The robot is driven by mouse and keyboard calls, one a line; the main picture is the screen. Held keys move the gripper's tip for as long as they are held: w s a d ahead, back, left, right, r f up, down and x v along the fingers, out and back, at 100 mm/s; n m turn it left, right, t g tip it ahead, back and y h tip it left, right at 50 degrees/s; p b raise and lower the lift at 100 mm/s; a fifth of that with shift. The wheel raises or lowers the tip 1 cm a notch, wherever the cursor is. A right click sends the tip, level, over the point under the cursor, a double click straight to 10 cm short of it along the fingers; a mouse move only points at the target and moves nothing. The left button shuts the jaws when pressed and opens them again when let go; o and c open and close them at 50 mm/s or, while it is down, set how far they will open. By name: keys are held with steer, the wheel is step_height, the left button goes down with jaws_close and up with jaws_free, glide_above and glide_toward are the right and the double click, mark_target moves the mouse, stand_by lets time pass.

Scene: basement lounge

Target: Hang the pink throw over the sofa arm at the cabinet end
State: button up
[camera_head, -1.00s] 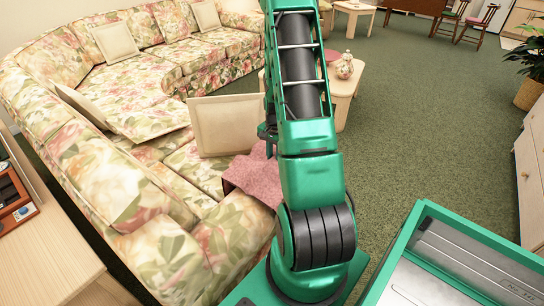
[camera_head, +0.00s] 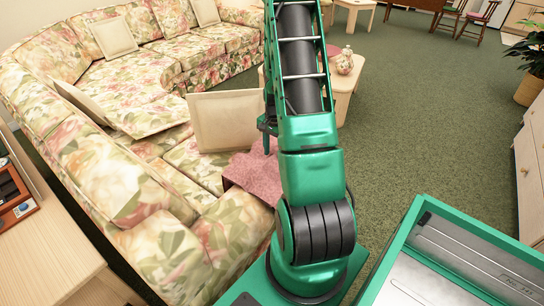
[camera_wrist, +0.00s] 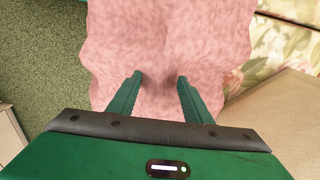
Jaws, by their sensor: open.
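The pink throw (camera_head: 250,178) lies on the near end of the flowered sofa, beside the near sofa arm (camera_head: 236,232), partly hidden behind my arm. In the wrist view the throw (camera_wrist: 165,35) fills the upper middle, with soft folds. My gripper (camera_wrist: 160,78) is open, its two green fingers apart over the throw's near part, with pink cloth between and beyond them. I cannot tell whether the fingertips touch the cloth. In the head view my gripper (camera_head: 267,132) is mostly hidden by my arm, just above the throw.
A cream cushion (camera_head: 222,120) stands on the seat behind the throw. A light wood cabinet (camera_head: 50,250) is at the lower left. A coffee table (camera_head: 343,90) with a patterned jar (camera_head: 345,62) is beyond my arm. Green carpet (camera_head: 430,120) is open to the right.

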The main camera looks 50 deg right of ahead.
step_height(320, 180, up, 9)
stand_by(0.3)
stand_by(0.6)
steer(key=s+a+r+n, duration=1)
steer(key=s+a+r, duration=0.8)
steer(key=s+a, duration=0.2)
steer(key=shift+s+a+r+n, duration=0.2)
steer(key=shift+s+a+n, duration=0.15)
steer(key=shift+a, duration=0.3)
